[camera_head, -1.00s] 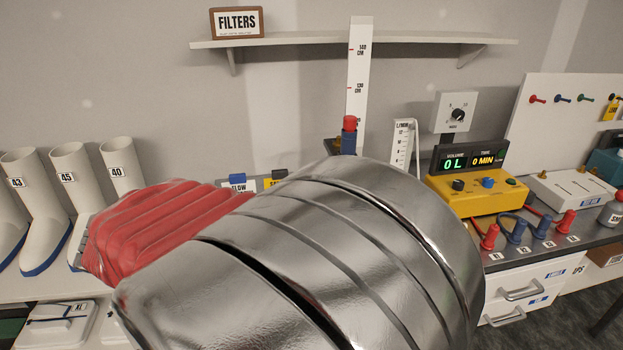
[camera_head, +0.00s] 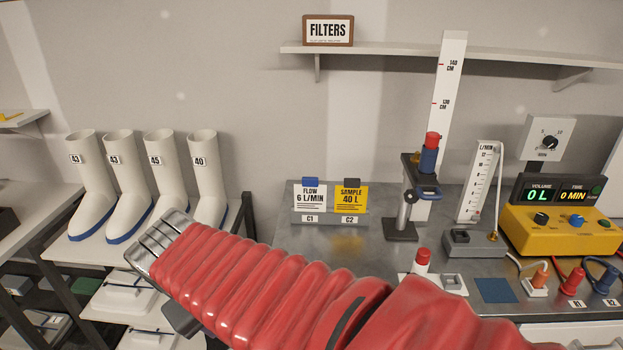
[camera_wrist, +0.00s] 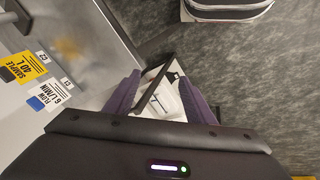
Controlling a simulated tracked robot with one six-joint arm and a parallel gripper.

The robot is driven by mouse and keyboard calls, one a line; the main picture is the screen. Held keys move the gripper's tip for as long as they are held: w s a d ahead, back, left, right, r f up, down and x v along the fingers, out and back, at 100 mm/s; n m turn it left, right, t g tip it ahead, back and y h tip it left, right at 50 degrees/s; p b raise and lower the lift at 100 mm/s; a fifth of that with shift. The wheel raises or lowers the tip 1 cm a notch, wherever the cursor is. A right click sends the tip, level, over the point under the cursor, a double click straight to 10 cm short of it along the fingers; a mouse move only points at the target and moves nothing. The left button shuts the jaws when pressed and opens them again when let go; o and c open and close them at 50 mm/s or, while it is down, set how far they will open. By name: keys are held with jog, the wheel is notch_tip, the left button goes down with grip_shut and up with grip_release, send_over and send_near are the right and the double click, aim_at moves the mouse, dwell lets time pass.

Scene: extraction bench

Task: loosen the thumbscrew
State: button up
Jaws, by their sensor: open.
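A stand (camera_head: 402,226) with a dark base and upright post is on the bench in the head view. It carries a red-topped blue holder (camera_head: 428,158) and a blue clamp part (camera_head: 427,192). A small pale knob (camera_head: 411,197) on its post may be the thumbscrew; I cannot tell for sure. My gripper (camera_wrist: 160,82) is open and empty in the wrist view, pointing down over the floor and shelf side. In the head view my red-sleeved arm crosses the foreground and its end lies left, well apart from the stand.
A tall scale (camera_head: 450,80) stands behind the stand. Cards C1 (camera_head: 310,197) and C2 (camera_head: 351,197) are left of it. A flow meter (camera_head: 478,185) and yellow pump (camera_head: 560,228) are right. A red-capped item (camera_head: 422,262) stands in front. White boots (camera_head: 160,185) line the left.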

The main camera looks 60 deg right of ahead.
jog(key=d+g+h, duration=0.1)
jog(key=d, duration=0.2)
jog(key=m+g+h, duration=0.5)
jog(key=g+h, duration=0.6)
jog(key=g, duration=0.1)
send_near(410, 204)
jog(key=w+a+r, duration=0.1)
jog(key=w+a, duration=0.1)
jog(key=shift+w+r, duration=0.15)
jog(key=x, duration=1.3)
jog(key=shift+s+d, duration=0.25)
jog(key=shift+f, duration=0.2)
jog(key=c, duration=1.1)
